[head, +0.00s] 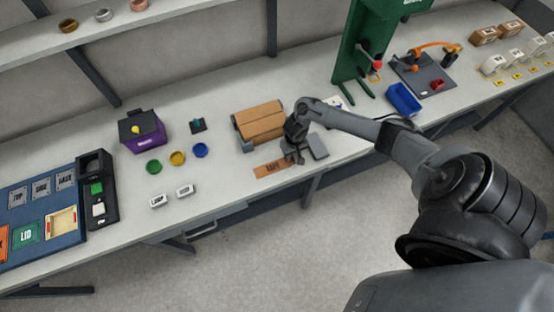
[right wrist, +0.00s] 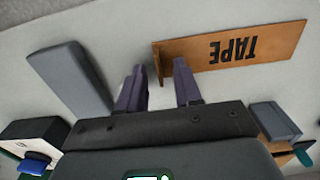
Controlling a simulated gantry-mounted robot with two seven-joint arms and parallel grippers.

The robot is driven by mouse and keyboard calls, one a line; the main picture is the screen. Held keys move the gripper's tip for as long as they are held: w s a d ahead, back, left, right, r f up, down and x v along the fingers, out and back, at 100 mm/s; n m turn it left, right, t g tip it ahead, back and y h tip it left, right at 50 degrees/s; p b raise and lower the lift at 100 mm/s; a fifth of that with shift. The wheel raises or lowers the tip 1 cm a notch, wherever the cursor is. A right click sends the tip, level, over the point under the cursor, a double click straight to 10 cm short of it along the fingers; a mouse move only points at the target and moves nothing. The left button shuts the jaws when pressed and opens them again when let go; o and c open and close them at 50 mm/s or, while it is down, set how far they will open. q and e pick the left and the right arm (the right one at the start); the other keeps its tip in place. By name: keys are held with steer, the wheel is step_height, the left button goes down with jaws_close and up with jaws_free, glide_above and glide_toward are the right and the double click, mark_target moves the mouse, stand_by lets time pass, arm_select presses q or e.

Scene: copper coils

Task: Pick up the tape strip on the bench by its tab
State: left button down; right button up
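The tape strip (head: 268,168) is a flat brown strip with dark lettering, lying on the bench near its front edge. In the right wrist view the strip (right wrist: 270,45) reads "TAPE", and its raised tab (right wrist: 156,65) stands at its left end. My right gripper (head: 294,157) is low over the strip's right end in the head view. In the right wrist view its fingers (right wrist: 158,75) are open, one on each side of the tab, with visible gaps. The strip's right end is partly hidden by the gripper in the head view. My left gripper is not in view.
A grey block (head: 318,147) lies close right of my right gripper. A brown box (head: 260,120) stands behind the strip. A green press stand (head: 358,50) and blue bin (head: 403,99) are farther right.

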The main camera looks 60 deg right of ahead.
steer(key=shift+f, duration=0.25)
steer(key=shift+c, duration=0.5)
jaws_close()
steer(key=shift+r, duration=0.2)
